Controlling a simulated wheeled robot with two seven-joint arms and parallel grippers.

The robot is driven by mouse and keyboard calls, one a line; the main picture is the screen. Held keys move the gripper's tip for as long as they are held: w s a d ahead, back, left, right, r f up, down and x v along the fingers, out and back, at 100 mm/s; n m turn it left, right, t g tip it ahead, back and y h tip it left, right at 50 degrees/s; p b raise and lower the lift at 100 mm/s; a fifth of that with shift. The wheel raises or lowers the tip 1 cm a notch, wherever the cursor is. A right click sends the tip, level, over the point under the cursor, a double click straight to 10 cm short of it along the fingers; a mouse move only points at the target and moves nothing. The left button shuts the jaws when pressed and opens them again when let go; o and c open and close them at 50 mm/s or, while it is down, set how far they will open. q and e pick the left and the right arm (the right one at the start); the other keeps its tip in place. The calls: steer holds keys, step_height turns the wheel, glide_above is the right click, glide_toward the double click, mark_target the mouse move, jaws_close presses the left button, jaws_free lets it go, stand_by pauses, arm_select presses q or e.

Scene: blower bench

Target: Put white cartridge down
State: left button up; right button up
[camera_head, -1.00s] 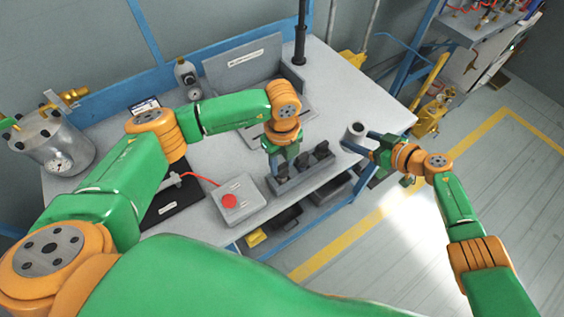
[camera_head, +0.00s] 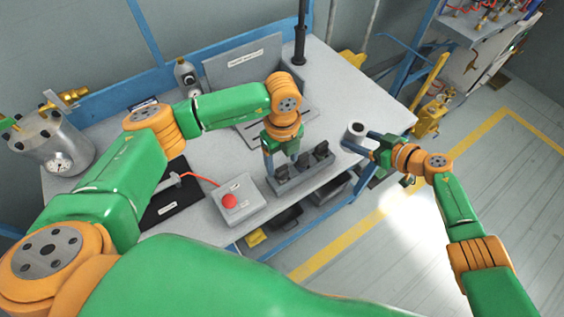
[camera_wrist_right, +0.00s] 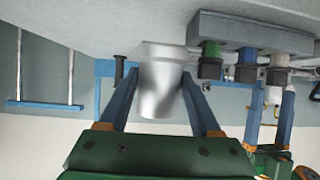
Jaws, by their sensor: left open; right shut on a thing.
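The white cartridge (camera_wrist_right: 277,62) stands in the grey block (camera_head: 300,176), beside a blue cartridge (camera_wrist_right: 246,56) and a green cartridge (camera_wrist_right: 211,52) in the right wrist view. In the head view only dark cartridge tops show, and the left one (camera_head: 282,172) is by my left gripper. My left gripper (camera_head: 283,163) is open over that end of the block. Its blue fingers (camera_wrist_right: 268,108) straddle the white cartridge's dark end in the right wrist view; contact cannot be told. My right gripper (camera_wrist_right: 160,92) is shut on a grey cylinder (camera_head: 355,131) at the table's right edge.
A control box with a red button (camera_head: 229,201) stands left of the block. A black mat (camera_head: 170,209) lies further left. A grey labelled case (camera_head: 245,66) stands at the back. The bench's right side (camera_head: 370,100) is clear.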

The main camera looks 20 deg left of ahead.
arm_select(q)
step_height(320, 180, up, 10)
steer(key=shift+r, duration=0.25)
steer(key=shift+o, duration=0.7)
